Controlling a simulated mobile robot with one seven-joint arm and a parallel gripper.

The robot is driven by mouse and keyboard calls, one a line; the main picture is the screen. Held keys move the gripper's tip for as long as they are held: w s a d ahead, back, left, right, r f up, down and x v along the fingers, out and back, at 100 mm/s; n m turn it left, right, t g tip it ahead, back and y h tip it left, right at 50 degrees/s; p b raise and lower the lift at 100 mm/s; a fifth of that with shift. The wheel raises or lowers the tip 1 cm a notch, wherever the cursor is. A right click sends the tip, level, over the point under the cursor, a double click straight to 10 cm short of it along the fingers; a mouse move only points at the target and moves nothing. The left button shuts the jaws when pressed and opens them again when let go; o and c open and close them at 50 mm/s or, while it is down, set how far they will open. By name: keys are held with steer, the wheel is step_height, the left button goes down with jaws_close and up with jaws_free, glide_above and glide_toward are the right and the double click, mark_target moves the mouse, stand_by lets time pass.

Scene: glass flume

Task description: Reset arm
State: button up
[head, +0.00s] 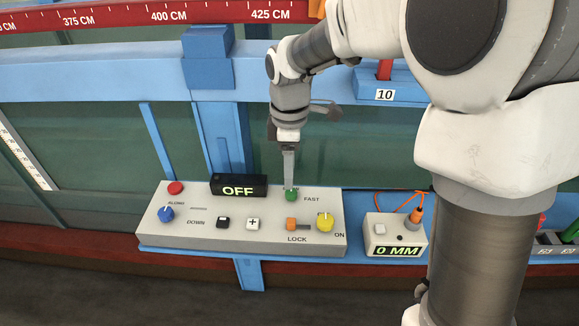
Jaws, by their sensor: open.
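My gripper (290,184) hangs from my arm, pointing down over the green button (291,195) at the back right of the grey control panel (190,237). From this view its fingers line up one behind the other, and I cannot tell whether the tips touch the button. Nothing shows held between them. The panel also has a red button (176,188), a blue knob (166,214), a black switch (223,222), a plus button (253,223), an orange lock switch (291,224) and a yellow knob (325,221). A black display (239,186) reads OFF.
Right of the panel stands a small box (383,219) reading 0 MM, with an orange-handled probe (416,214) and cable. The blue flume frame (100,82) and glass (80,132) rise behind. Open floor shows in front.

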steer(key=s+d+r+m+t, duration=0.2)
steer(key=s+d+r+m, duration=0.3)
steer(key=s+d+m, duration=0.2)
steer(key=s+d+r+m+t, duration=0.3)
steer(key=s+d+r+m, duration=0.2)
steer(key=s+d+m, duration=0.3)
steer(key=s+m, duration=0.2)
steer(key=s, duration=0.2)
steer(key=shift+r+m+t, duration=0.15)
steer(key=shift+m+t, duration=0.15)
steer(key=shift+a, duration=0.2)
